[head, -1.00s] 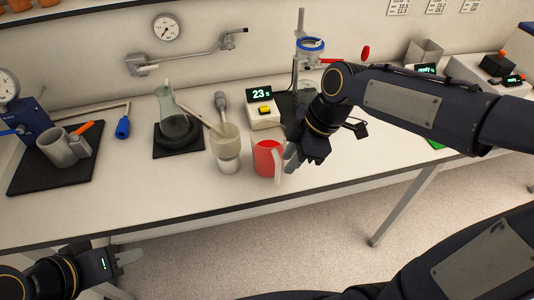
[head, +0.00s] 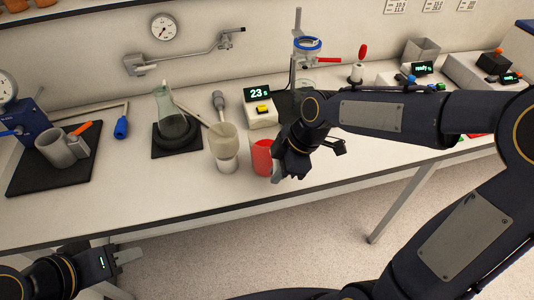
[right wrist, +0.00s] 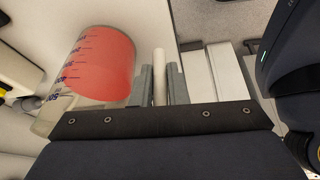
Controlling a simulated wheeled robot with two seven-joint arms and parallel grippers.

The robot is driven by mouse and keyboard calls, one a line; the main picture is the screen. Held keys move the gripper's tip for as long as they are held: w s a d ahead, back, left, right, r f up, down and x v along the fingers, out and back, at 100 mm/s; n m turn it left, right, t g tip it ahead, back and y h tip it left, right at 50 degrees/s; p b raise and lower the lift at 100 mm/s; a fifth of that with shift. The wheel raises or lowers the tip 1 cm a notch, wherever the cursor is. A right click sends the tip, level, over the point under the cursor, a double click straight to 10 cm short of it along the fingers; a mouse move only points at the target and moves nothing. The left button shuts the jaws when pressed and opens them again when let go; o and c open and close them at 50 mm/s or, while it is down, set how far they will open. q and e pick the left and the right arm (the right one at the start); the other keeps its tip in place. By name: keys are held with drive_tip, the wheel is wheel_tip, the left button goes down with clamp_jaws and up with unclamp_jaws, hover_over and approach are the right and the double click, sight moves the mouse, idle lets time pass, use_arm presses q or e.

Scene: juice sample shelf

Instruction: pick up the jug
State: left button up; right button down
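The jug (head: 261,157) is a clear measuring jug with red liquid and stands on the bench front. In the right wrist view the jug (right wrist: 100,65) shows blue marks, and its pale handle (right wrist: 159,75) sits between my right fingers. My right gripper (head: 276,170) is at the jug's right side, shut on the handle with little or no gap showing. In the head view it hides the handle. My left gripper (head: 128,272) is open and empty, low at the left, in front of the bench.
A pale beaker (head: 223,142) stands close to the jug's left. A flask (head: 172,122) sits on a black mat behind it. A timer display (head: 259,102) is behind the jug. A grey mug (head: 62,148) stands at the far left. The bench front edge (head: 200,220) is near.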

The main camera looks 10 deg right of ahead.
drive_tip(key=shift+r, duration=0.1)
wheel_tip(320, 180, up, 10)
idle(0.7)
drive_tip(key=c, duration=2.1)
unclamp_jaws()
clamp_jaws()
